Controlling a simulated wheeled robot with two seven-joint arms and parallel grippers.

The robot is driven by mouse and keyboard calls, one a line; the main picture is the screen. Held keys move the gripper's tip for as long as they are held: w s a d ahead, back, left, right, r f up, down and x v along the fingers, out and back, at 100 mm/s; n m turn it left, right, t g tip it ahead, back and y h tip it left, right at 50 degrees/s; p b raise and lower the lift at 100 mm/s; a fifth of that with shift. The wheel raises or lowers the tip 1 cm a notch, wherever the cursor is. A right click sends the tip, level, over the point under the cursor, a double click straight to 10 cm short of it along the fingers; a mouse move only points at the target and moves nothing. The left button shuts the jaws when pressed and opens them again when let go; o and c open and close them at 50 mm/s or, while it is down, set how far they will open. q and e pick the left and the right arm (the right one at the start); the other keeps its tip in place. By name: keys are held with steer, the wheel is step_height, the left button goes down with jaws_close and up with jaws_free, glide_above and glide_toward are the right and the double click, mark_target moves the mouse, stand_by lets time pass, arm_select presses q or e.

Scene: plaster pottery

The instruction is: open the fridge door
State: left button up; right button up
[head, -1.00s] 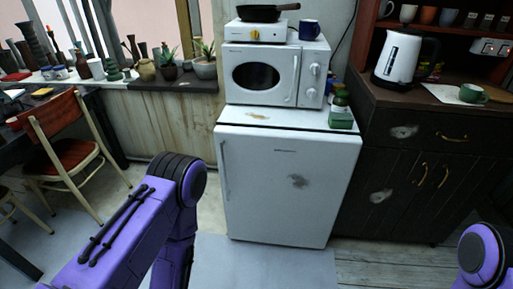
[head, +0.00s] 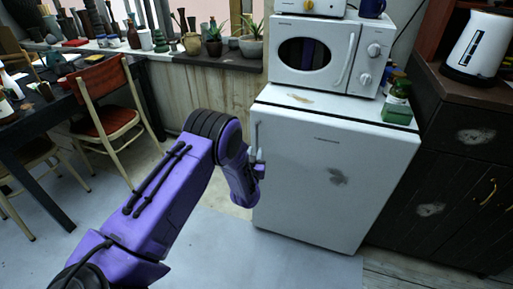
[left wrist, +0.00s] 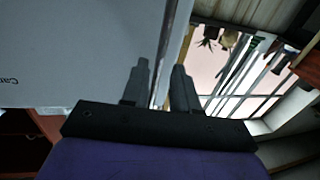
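The white fridge (head: 330,170) stands upright with its door closed. Its slim vertical handle (head: 257,140) is on the door's left edge. My left gripper (head: 258,168) is at the handle's lower part, partly hidden by my own wrist in the head view. In the left wrist view, my left gripper's two fingers (left wrist: 161,82) stand apart, close to the door's edge. A pale upright strip runs behind and between them, perhaps the handle; contact cannot be told. The fridge door (left wrist: 75,50) fills the upper left there. My right gripper is not in view.
A red chair (head: 105,100) and table are on the left. The floor (head: 300,250) before the fridge is free.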

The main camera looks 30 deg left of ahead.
mark_target(257, 146)
arm_select(q)
steer(key=x, duration=0.4)
steer(key=shift+w+a, duration=0.15)
steer(key=shift+w, duration=0.2)
jaws_close()
steer(key=shift+s+f, duration=0.1)
